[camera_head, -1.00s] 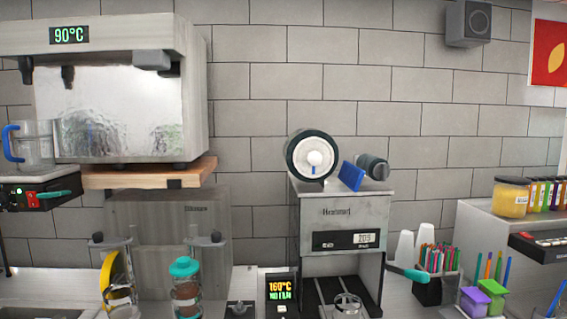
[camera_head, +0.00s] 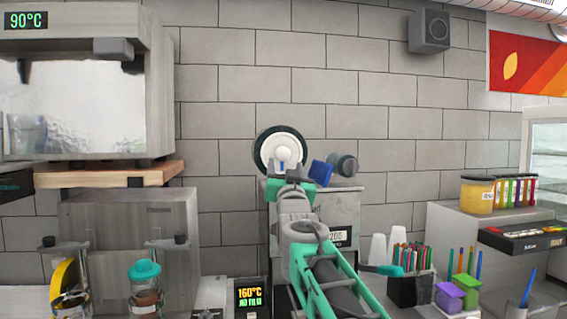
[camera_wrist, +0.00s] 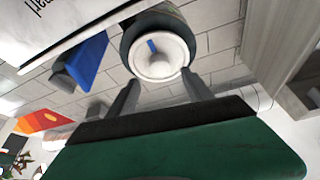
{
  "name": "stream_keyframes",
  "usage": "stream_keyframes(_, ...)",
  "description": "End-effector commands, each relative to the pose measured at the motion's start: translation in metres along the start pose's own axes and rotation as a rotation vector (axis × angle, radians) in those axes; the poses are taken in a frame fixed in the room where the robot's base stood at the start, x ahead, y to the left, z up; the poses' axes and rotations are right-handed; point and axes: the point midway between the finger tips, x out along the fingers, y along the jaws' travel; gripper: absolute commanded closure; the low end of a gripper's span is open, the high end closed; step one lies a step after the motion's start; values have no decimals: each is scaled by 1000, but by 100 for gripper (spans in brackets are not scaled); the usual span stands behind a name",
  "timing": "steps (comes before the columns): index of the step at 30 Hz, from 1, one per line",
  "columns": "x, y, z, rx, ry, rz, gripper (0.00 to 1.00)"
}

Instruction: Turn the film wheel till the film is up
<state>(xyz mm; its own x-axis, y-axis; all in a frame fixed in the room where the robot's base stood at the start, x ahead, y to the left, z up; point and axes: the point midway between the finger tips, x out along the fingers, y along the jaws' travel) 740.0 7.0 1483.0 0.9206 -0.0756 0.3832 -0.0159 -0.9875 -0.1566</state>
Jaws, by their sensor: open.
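The film wheel (camera_head: 268,148) is a white disc with a dark rim and a pale round hub, on top of the grey sealer machine (camera_head: 345,197). In the wrist view the wheel (camera_wrist: 131,43) shows close up, its white hub (camera_wrist: 160,63) facing me and a short blue mark (camera_wrist: 152,46) beside the hub's centre. My gripper (camera_head: 289,169) is in front of the wheel's lower part. In the wrist view my gripper (camera_wrist: 163,82) is open, its two fingers apart on either side of the hub. I cannot tell if they touch it.
A blue flap (camera_head: 320,172) and a dark cylinder (camera_head: 343,165) sit right of the wheel. A heater marked 90°C (camera_head: 75,80) stands at the left on a wooden shelf. White cups (camera_head: 378,249) and a pen holder (camera_head: 411,290) stand at the right. My arm hides much of the machine's front.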

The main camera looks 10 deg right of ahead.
Motion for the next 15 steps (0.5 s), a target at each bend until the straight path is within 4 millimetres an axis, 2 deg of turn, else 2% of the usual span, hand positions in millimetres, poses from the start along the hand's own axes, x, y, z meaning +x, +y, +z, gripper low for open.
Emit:
stream_keyframes(3, 26, -1, -4, -1, -5, 1, 41)
stream_keyframes(7, 49, 0, -4, -2, -4, 1, 41)
stream_keyframes(10, 60, 0, -2, -2, -5, 1, 41)
stream_keyframes(15, 63, 1, 0, -2, -4, 1, 41)
